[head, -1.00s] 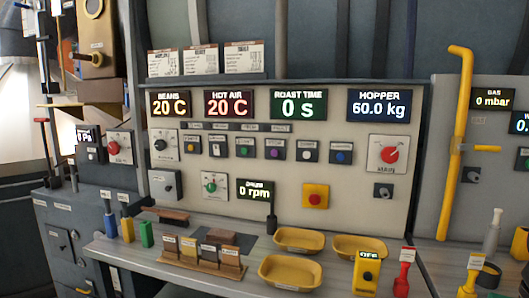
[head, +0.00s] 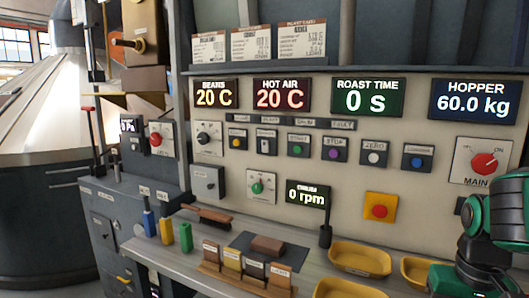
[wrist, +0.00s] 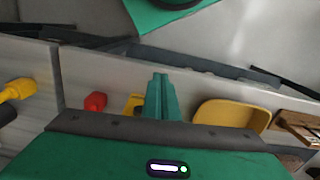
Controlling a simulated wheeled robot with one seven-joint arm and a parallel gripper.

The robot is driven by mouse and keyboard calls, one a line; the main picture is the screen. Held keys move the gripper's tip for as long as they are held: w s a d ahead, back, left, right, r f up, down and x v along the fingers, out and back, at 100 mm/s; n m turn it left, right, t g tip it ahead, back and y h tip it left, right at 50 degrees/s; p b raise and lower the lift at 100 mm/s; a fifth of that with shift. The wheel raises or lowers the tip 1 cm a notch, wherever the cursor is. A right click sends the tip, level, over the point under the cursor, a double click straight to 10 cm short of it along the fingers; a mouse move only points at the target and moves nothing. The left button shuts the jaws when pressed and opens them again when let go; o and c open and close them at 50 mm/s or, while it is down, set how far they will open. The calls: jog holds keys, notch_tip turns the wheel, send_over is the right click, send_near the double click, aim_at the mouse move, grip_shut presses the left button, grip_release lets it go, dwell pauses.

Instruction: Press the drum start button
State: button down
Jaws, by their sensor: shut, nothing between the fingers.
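The control panel (head: 230,170) carries a row of small buttons, including a green one (head: 298,149) and a purple one (head: 336,149). Their labels are too small to read surely, so I cannot tell which is drum start. A drum display (head: 308,195) reads 0 rpm, with a green knob (head: 261,187) to its left. My gripper (wrist: 161,82) is shut and empty in the wrist view, above the worktop, with no panel button in that view. In the head view only part of my green arm shows at the right edge, to the right of these buttons.
Yellow trays (head: 360,258) lie on the worktop below the panel; one also shows in the wrist view (wrist: 230,116) beside my fingers. A red thing (wrist: 95,102) stands left of them. A red button on a yellow plate (head: 380,211) and the main switch (head: 484,163) are on the panel.

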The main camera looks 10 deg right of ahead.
jog(key=shift+w+a, duration=0.2)
jog(key=shift+w, duration=0.2)
jog(key=shift+s+r, duration=0.2)
jog(key=shift+r, duration=0.05)
jog(key=w+a+r+n+t, duration=0.25)
jog(key=w+a, duration=0.25)
jog(key=w, duration=0.3)
jog(key=w+a+r+n+t, duration=0.1)
jog(key=w+a+n+t, duration=0.25)
jog(key=w, duration=0.55)
jog(key=w+a+r+n+t, duration=0.2)
jog(key=w+a+n, duration=0.25)
jog(key=w, duration=0.35)
jog(key=w+a+r+n+t+y, duration=0.1)
jog(key=w+a+r+n+t, duration=0.2)
jog(key=w+r, duration=0.5)
jog(key=w+a+r+n+t+y, duration=0.2)
jog(key=w+a+r+n+t, duration=0.2)
jog(key=w+r, duration=0.5)
jog(key=shift+w+a+n+t, duration=0.2)
jog(key=shift+w+n+t, duration=0.15)
jog(key=shift+w+t, duration=0.6)
jog(key=shift+s+d, duration=0.1)
